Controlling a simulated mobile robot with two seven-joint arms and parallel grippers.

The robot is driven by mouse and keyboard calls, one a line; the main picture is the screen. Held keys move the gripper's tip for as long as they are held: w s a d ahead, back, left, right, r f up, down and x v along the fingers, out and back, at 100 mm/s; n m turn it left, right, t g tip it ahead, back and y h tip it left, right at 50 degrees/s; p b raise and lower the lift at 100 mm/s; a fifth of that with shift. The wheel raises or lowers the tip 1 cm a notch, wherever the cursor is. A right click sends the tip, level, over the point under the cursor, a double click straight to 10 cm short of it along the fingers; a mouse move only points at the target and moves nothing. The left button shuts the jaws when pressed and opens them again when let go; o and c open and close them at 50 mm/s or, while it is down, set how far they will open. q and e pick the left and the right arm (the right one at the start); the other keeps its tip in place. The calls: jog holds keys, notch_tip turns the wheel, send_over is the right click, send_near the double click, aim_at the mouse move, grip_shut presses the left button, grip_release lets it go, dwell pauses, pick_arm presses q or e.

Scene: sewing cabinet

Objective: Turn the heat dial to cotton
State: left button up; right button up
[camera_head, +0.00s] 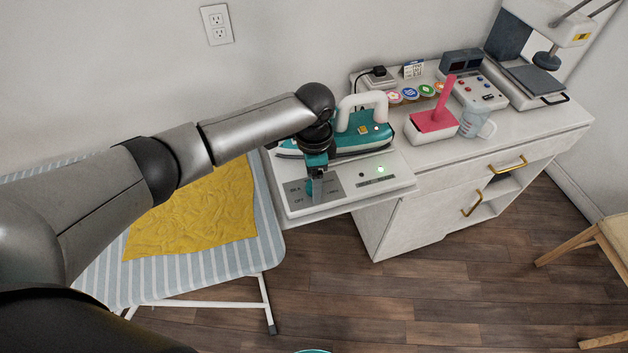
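The white iron station (400,172) stands on the left end of the cabinet top. Its front has a grey label panel (297,199) with small lettering, of which OFF and SILK can be partly made out. A teal iron (372,138) with a white handle rests on the station. My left gripper (316,190) points down over the label panel, where the heat dial would be. The dial is largely hidden by the gripper, and its setting cannot be read. Whether the fingers are closed on it is unclear. My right gripper is out of view.
A striped ironing board (262,250) with a crumpled yellow cloth (200,222) lies at left. Right of the station are a white tray with a pink item (434,119), a measuring cup (474,122), colourful round pieces (410,94), a control box (478,90) and a press (530,82).

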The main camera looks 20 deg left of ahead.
pick_arm(q)
jog(key=shift+f, duration=0.1)
jog(key=shift+c, duration=0.4)
grip_shut()
